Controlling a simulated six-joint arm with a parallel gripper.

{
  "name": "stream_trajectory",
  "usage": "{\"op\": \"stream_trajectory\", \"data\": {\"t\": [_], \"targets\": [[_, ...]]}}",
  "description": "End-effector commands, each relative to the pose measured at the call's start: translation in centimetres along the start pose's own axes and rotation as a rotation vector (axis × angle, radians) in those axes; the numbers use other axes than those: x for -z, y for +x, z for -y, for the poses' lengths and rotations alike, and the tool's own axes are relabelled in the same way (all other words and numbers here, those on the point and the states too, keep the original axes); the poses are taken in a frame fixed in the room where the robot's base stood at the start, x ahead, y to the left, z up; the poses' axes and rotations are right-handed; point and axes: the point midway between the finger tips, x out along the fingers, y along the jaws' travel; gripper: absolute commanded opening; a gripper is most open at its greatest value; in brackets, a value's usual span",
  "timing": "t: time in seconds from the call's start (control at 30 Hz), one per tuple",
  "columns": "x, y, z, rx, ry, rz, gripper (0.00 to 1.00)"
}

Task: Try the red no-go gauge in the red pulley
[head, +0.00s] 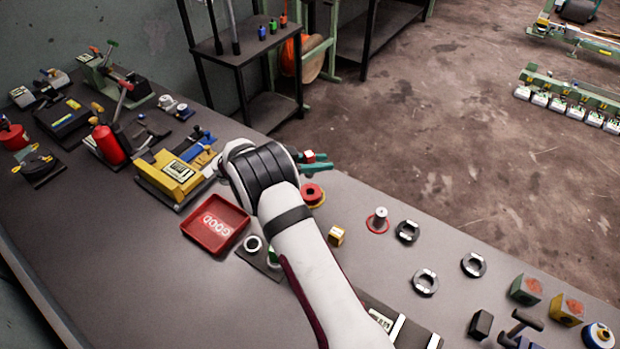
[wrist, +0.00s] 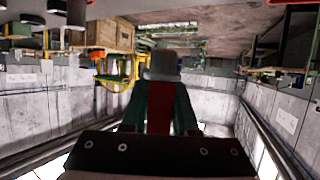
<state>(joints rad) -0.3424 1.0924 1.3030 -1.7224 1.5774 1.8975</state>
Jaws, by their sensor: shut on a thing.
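In the head view my gripper (head: 317,163) has green fingers and hangs over the far edge of the bench, beyond my wrist. It is shut on the red no-go gauge (head: 309,156), which shows as a small red and white piece. In the wrist view the gauge's red body (wrist: 160,108) is between the green fingers, with a grey end (wrist: 163,66) past the fingertips. The red pulley (head: 312,193) sits on the bench just below the gripper in the picture, with a yellow rim under it. The gauge looks apart from the pulley; its height is hard to tell.
A red tray marked GOOD (head: 216,224) lies left of my arm. A white peg in a red ring (head: 379,219), a small yellow block (head: 336,236) and several dark rings (head: 425,282) stand to the right. A yellow device (head: 172,176) stands at left.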

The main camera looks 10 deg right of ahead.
Motion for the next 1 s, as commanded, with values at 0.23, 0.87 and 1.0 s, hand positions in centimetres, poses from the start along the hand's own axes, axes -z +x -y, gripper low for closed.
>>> {"op": "stream_trajectory", "data": {"t": [0.23,0.87,1.0], "targets": [[-1.3,1.1,0.4,-0.024,0.01,0.0,0.0],[-4.9,2.6,0.4,-0.021,0.012,-0.001,0.0],[-4.9,2.6,0.4,-0.021,0.012,-0.001,0.0]]}}
